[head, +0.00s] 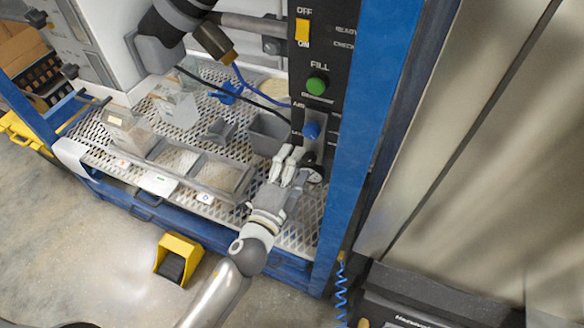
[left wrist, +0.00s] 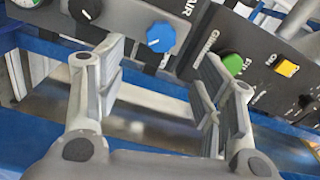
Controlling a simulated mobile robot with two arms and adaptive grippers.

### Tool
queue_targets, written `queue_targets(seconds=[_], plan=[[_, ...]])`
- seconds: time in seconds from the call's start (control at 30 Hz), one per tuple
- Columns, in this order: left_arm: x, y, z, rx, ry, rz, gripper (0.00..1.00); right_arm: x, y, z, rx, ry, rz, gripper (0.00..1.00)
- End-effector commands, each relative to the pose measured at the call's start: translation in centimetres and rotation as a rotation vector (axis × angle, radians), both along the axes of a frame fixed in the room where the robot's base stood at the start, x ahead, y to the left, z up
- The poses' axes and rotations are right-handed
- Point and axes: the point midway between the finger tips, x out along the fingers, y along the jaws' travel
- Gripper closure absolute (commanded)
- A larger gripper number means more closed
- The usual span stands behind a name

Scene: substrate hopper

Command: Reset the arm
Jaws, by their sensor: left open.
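My left gripper (head: 288,168) reaches over the perforated metal deck, close to the front of the black control panel (head: 325,55). Its two fingers are apart with nothing between them, as the left wrist view (left wrist: 160,95) shows. A blue knob (left wrist: 160,37) marked AIR lies just beyond the fingers in the left wrist view; it also shows in the head view (head: 312,130). A green FILL button (head: 316,86) and a yellow OFF/ON switch (head: 302,30) sit higher on the panel. My right gripper is not in view.
Grey bins (head: 268,134) and trays of material (head: 218,174) stand on the perforated deck left of the gripper. A blue post (head: 375,110) rises right of the panel. A yellow foot pedal (head: 178,258) stands on the floor. A blue coiled hose (head: 341,290) hangs at lower right.

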Motion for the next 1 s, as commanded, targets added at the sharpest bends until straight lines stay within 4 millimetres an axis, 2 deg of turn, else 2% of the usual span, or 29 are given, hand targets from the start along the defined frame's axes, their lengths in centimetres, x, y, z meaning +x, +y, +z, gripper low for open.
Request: queue_targets(seconds=[0.2,0.77,0.87,0.97,1.0], plan=[[-1.0,0.3,0.0,0.001,0.001,0.001,0.38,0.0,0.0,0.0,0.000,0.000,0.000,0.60],[-0.9,0.4,-0.4,-0.002,0.008,0.002,0.38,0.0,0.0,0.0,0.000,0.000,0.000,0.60],[-0.9,0.7,-2.8,-0.018,0.066,0.008,0.38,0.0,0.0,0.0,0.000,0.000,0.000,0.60],[-1.1,1.6,-8.1,-0.062,0.191,0.028,0.38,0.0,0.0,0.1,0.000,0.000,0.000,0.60],[-1.5,2.1,-10.9,-0.086,0.258,0.043,0.38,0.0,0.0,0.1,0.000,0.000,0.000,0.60]])
